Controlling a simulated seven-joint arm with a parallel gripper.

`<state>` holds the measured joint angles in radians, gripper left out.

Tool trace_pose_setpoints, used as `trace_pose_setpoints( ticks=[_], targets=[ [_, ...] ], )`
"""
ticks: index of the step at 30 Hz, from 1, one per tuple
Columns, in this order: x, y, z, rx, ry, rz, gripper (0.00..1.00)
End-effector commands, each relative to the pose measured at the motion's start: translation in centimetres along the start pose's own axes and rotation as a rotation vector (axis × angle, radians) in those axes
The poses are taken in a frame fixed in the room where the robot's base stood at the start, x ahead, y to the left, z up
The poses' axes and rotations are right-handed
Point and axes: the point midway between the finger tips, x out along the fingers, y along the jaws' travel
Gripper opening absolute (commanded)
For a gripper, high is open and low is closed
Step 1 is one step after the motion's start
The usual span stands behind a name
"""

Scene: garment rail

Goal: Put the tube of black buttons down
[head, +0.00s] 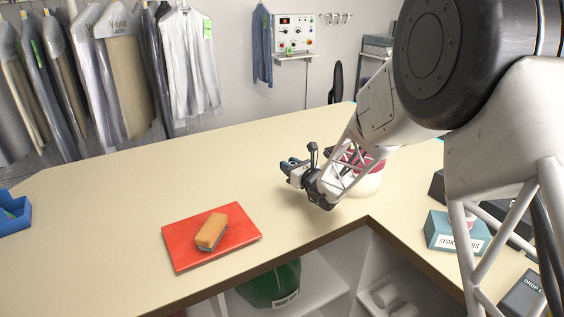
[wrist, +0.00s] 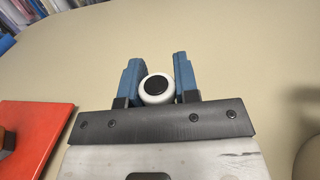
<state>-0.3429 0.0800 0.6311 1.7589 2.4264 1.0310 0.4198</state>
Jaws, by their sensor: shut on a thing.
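The tube of black buttons (wrist: 157,89) shows end-on in the wrist view as a white round rim with a black centre. It sits between the two blue fingers of my gripper (wrist: 157,74), which is shut on it. In the head view my gripper (head: 291,168) is over the middle of the cream counter (head: 120,205), pointing left. The tube cannot be made out there. Whether it touches the counter is unclear.
A red mat (head: 185,255) with a wooden-backed brush (head: 211,231) lies front left of my gripper. A red and cream container (head: 370,180) stands behind my forearm. A teal box (head: 455,232) is at right, a blue bin (head: 14,215) far left. The counter's left middle is clear.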

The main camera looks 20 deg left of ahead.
Motion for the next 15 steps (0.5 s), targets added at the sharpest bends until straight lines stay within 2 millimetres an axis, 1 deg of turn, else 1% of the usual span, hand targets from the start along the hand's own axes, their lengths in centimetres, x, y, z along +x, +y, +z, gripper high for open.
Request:
trace_pose_setpoints(
  ticks=[15],
  targets=[
    [5.9,-3.1,-0.8,0.001,0.001,0.001,0.06]
  ],
)
